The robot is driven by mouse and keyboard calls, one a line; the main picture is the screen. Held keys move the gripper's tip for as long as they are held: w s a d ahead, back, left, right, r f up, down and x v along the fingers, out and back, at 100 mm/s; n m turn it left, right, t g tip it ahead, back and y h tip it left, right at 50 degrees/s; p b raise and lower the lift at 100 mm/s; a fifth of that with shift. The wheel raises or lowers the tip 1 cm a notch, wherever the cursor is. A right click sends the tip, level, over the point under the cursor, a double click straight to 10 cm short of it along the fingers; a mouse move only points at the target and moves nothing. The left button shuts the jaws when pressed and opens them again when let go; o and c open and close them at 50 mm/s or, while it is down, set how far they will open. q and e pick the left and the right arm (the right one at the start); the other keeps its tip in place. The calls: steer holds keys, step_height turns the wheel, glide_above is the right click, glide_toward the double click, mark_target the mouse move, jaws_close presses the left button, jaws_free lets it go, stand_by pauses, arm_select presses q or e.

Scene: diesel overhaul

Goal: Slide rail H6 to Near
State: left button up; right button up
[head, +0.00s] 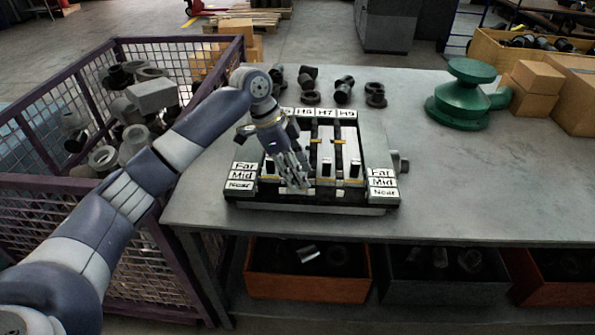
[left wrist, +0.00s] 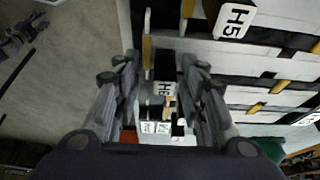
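The rail unit (head: 374,140) stands on the workbench. Its back edge bears labels, including H6 (head: 303,112), and Far, Mid and Near plates stand at both sides. My left gripper (head: 297,174) points down over the left-middle rails and hides part of them, so the position of rail H6's slider is unclear in the head view. A gap shows beside the block; contact is not clear.
A mesh crate (head: 120,183) of metal parts stands left of the bench, below my left arm. Several dark fittings (head: 343,90) stand behind the rail unit. A green part (head: 462,95) and cardboard boxes (head: 533,85) are at right. The bench's front right is clear.

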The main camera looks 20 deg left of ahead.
arm_select(q)
steer(key=v, duration=1.2)
steer(key=shift+s+f, duration=0.1)
steer(key=shift+s, duration=0.05)
